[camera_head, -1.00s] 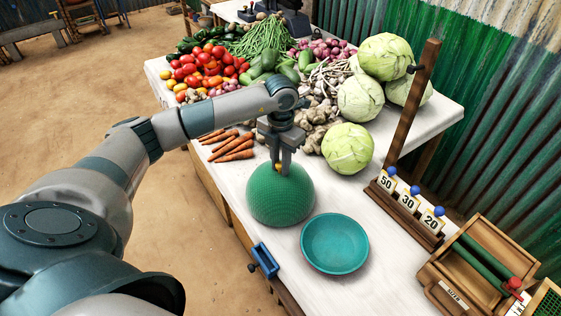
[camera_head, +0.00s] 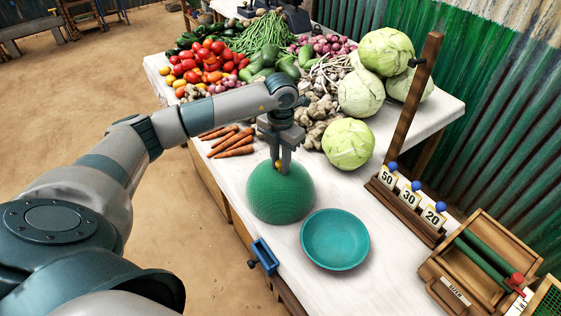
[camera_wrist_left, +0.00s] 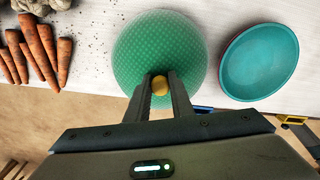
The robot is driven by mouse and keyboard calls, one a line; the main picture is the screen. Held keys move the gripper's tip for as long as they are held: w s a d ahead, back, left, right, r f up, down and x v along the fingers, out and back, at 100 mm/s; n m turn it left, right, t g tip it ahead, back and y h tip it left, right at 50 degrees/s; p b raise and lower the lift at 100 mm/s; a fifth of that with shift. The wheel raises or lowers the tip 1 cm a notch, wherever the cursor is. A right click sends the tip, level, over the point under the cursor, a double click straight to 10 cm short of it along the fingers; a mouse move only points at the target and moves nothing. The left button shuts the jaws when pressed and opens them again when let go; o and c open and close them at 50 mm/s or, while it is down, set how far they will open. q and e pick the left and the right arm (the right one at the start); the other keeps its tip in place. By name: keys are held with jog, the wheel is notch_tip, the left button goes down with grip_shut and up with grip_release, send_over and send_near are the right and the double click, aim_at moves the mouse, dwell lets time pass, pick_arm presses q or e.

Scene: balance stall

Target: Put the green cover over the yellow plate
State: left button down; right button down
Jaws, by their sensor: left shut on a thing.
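The green cover (camera_head: 281,196) is a woven dome with a small yellow knob on top. It stands dome up on the white table, left of a teal dish (camera_head: 335,240). My left gripper (camera_head: 282,166) points down over the cover and is shut on its knob (camera_wrist_left: 159,85). The cover (camera_wrist_left: 158,45) and the teal dish (camera_wrist_left: 259,61) lie side by side in the left wrist view. The cover looks upright; I cannot tell if its rim touches the table. What is under it is hidden. I see no yellow plate. My right gripper is out of view.
Carrots (camera_head: 236,144) lie behind the cover, and cabbages (camera_head: 348,145) stand further back right. A wooden rack with number tags (camera_head: 409,196) and a wooden box (camera_head: 468,262) are on the right. A blue clamp (camera_head: 265,256) sits at the table's near edge.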

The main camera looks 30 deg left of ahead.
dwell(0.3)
pick_arm(q)
jog(key=c, duration=0.9)
grip_release()
jog(key=shift+r, duration=0.1)
jog(key=shift+r+p, duration=1.8)
jog(key=shift+r, duration=1.6)
